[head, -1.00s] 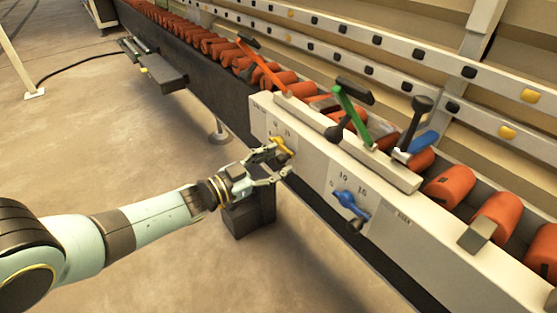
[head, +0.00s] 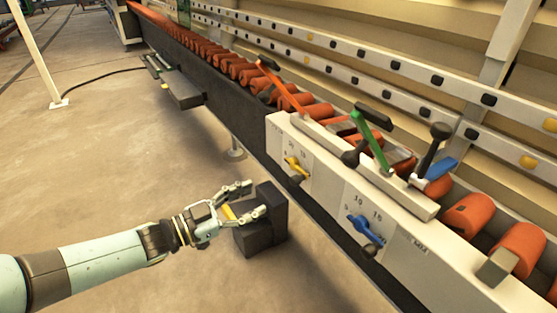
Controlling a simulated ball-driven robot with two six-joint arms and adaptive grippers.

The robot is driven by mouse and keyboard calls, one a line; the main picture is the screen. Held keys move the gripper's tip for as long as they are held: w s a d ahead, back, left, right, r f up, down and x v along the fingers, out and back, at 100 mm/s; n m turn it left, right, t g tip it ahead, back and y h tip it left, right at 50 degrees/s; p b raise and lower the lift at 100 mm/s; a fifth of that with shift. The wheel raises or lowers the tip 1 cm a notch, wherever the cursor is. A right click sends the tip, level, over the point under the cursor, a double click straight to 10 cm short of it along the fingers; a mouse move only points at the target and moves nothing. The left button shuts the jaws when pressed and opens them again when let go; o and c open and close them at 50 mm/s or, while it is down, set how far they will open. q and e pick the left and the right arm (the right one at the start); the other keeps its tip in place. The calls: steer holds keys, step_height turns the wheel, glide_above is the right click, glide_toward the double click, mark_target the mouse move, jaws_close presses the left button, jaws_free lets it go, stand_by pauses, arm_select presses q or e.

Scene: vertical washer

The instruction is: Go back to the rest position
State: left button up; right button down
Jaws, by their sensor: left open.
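My left gripper (head: 252,200) is in the head view, left of the white control panel (head: 322,202) and apart from it. Its fingers are spread and nothing is held between them. A yellow knob (head: 295,168) is on the panel's front face, up and right of my gripper. A blue knob (head: 362,229) is on the same face, further right. My right gripper does not show.
A dark block (head: 262,235) is behind my left gripper, below the panel. Orange, green and black levers (head: 372,145) stand on the panel's top. Orange rollers (head: 468,214) run along the machine.

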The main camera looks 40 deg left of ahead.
arm_select(q)
steer(key=s+f+n+g+y+p, duration=0.2)
steer(key=s+f+g, duration=0.3)
steer(key=s, duration=0.9)
steer(key=s+d+f+n+g+y+p, duration=0.1)
steer(key=s+f+g+p, duration=0.4)
steer(key=s, duration=1)
steer(key=s+d+f+n+g+y+p, duration=0.1)
steer(key=s+f+n+g+y+p, duration=0.3)
steer(key=s+f, duration=0.6)
steer(key=s+g, duration=0.2)
steer(key=s, duration=0.3)
steer(key=shift+d+f+y, duration=0.25)
steer(key=shift+f+y, duration=0.05)
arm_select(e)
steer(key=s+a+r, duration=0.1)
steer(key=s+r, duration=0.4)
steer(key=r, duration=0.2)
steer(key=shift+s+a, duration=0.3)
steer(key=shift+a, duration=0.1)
